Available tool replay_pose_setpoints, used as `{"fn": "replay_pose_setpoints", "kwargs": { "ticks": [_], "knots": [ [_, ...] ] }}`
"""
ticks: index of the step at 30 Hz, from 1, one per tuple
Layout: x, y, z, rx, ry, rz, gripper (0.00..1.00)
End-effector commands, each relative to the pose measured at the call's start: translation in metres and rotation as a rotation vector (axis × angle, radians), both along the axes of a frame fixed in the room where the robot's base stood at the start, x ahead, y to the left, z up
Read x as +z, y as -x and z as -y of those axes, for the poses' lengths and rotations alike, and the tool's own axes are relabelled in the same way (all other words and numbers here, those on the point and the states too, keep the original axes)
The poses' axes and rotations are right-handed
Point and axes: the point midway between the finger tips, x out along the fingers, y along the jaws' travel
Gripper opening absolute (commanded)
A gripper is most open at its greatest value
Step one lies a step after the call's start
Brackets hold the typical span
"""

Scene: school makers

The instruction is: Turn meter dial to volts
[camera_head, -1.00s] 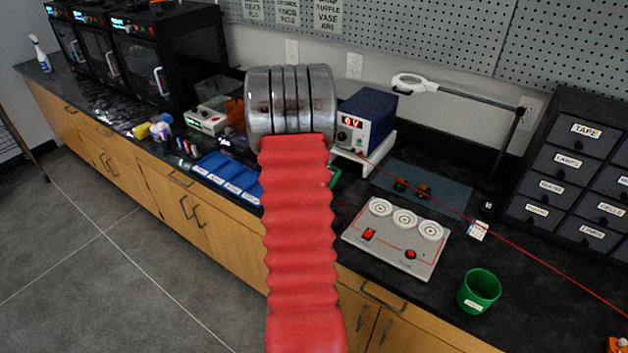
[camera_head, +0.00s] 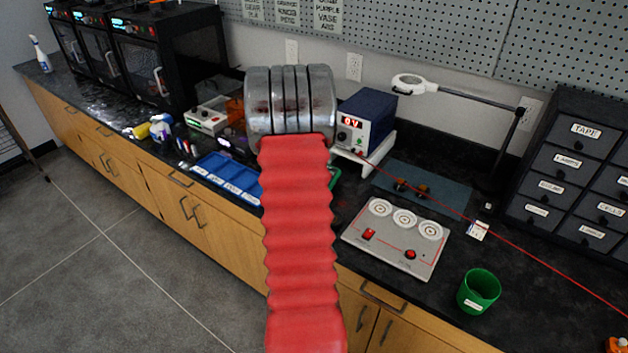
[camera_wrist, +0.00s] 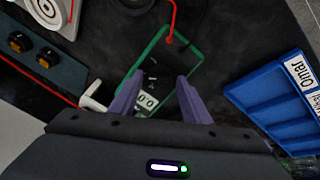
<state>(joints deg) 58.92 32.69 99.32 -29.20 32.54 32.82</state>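The meter shows in the wrist view as a dark face with a green border (camera_wrist: 193,42), lying on the dark counter. Its small white display (camera_wrist: 147,99) reads what looks like zeros. A red lead plugs into its far end. My gripper (camera_wrist: 160,76) has two purple fingers, spread apart over the meter with nothing held between them. The dial is too dark and small to tell its setting, and I cannot tell whether the fingers touch it. In the head view my red arm hides most of the meter; only a green edge (camera_head: 335,176) shows.
A blue labelled tray (camera_wrist: 285,105) lies to the right in the wrist view. A power supply (camera_head: 368,122) reading 0 V stands behind the arm. A grey panel with dials (camera_head: 385,245) and a green cup (camera_head: 479,291) are to the right. A red lead crosses the counter.

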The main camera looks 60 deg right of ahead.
Motion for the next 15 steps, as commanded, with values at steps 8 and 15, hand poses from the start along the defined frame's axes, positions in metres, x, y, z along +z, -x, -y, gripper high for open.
{"fn": "replay_pose_setpoints", "kwargs": {
  "ticks": [8, 15],
  "knots": [
    [0.0, 0.0, 0.0, 0.0, 0.0, 0.0, 0.47],
    [0.01, -0.001, -0.004, 0.001, 0.001, 0.0, 0.47]
  ]
}}
